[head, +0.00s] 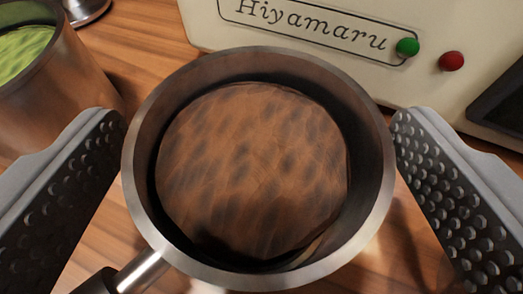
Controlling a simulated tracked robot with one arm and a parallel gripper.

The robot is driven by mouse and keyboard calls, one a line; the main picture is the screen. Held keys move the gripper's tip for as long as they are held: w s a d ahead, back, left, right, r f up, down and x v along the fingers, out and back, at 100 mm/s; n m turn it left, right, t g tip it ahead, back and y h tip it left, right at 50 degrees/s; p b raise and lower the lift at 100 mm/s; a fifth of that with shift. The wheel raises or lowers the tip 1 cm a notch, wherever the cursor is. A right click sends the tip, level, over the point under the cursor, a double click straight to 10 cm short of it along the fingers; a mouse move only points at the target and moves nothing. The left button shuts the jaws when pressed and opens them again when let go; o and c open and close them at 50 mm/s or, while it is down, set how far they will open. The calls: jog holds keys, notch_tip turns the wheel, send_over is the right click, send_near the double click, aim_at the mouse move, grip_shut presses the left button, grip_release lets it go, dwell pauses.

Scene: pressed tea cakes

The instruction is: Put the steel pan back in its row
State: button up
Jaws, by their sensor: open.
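The steel pan (378,190) stands upright on the wooden table in the middle of the head view. Its handle (139,270) points to the lower left, and its end is cut off by the frame. A round brown pressed tea cake (255,165) lies inside the pan. My gripper (260,190) is open, with one studded finger on each side of the pan. The left finger is close to the pan's wall and the right finger is also close to it. I cannot tell whether either finger touches it. The pan's row is not recognisable in this view.
A cream machine (290,42) labelled Hiyamaru, with a green button (407,47) and a red button (451,61), stands just behind the pan. A copper-brown pot (70,92) with green contents stands at the upper left. A shiny metal object (88,8) is partly visible behind it.

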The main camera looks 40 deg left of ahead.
jog(key=p+v, duration=0.2)
jog(key=v, duration=0.9)
jog(key=shift+s+d+r, duration=0.1)
jog(key=shift+s+d, duration=0.05)
jog(key=shift+s, duration=0.1)
jog(key=w+d+r+m+t+h, duration=0.15)
jog(key=d+r, duration=0.25)
jog(key=r, duration=0.4)
jog(key=w+d+r+m+t+h, duration=0.1)
jog(key=d+r+t+h, duration=0.2)
jog(key=r, duration=0.6)
jog(key=w+d+r+m+h, duration=0.1)
jog(key=w+d+r+h, duration=0.15)
jog(key=d+r, duration=0.45)
jog(key=s+r+m, duration=0.2)
jog(key=s+r, duration=0.7)
jog(key=r, duration=0.3)
jog(key=s+r+m+h, duration=0.1)
jog(key=s+r+m, duration=0.1)
jog(key=s+r, duration=0.7)
notch_tip(320, 180, up, 4)
jog(key=shift+s+a+f, duration=0.15)
jog(key=shift+a, duration=0.3)
jog(key=shift+t, duration=0.25)
